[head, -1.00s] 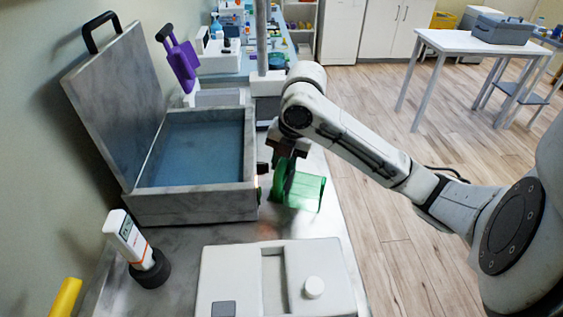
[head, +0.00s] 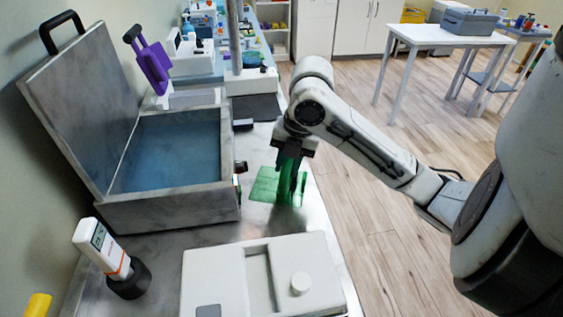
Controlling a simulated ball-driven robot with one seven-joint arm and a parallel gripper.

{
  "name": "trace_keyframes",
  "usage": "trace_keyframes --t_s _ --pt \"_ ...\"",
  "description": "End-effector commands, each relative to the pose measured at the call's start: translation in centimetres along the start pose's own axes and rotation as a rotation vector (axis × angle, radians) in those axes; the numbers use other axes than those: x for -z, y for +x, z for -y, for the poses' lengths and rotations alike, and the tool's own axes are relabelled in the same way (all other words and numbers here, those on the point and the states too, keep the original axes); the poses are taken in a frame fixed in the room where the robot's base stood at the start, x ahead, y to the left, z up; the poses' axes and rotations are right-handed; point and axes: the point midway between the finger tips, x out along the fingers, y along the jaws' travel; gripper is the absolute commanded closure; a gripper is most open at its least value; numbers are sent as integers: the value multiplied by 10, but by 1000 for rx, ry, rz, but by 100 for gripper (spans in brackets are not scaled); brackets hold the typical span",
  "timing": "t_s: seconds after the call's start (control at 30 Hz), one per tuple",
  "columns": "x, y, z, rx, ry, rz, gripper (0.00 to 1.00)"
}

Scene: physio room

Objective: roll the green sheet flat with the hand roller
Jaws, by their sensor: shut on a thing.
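The green sheet (head: 265,186) lies on the grey metal counter to the right of the bath. Its left part looks flat; green also shows higher up around my fingers, and I cannot tell whether that part is curled. My gripper (head: 291,160) points down over the sheet's right part. It is shut on a dark upright thing (head: 295,188), apparently the hand roller, which reaches down to the sheet. The roller's shape is mostly hidden, and its contact with the sheet is not clear.
The open grey bath (head: 170,213) with blue water stands left of the sheet. A white box with a knob (head: 215,275) is in front. A white-and-orange device in a black stand (head: 128,283) is at front left. A purple item (head: 154,68) stands behind. The counter's right edge is close.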

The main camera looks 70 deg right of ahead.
Motion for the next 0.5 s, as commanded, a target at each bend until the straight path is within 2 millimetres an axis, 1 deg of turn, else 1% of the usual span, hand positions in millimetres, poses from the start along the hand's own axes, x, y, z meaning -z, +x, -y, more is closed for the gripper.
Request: trace_keyframes --t_s 0.17,0.5 --pt "0 0 -2 0 -2 0 100" --pt "1 4 -24 -1 -3 -1 100"
